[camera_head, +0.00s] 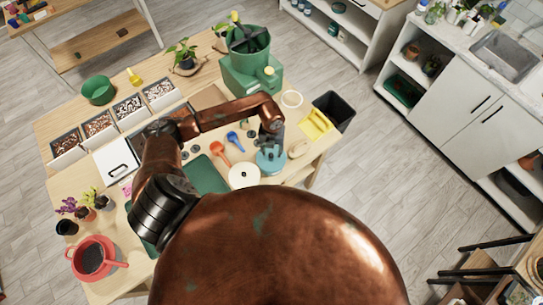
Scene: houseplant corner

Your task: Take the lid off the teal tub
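The teal tub (271,164) stands near the right front edge of the wooden table. My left arm reaches across the table from the left, and my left gripper (271,144) points down right over the top of the tub. The gripper and wrist hide part of the tub's top, so I cannot tell the lid's edge from the tub or whether the fingers touch it. The fingers are too small and dark to show whether they are open. My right gripper is not in view.
A white disc (243,176) lies just left of the tub. An orange scoop (221,153) and a blue scoop (235,141) lie behind it. A tan oval item (298,149) is close on the right. A black bin (334,109) stands beyond yellow cloths (314,125).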

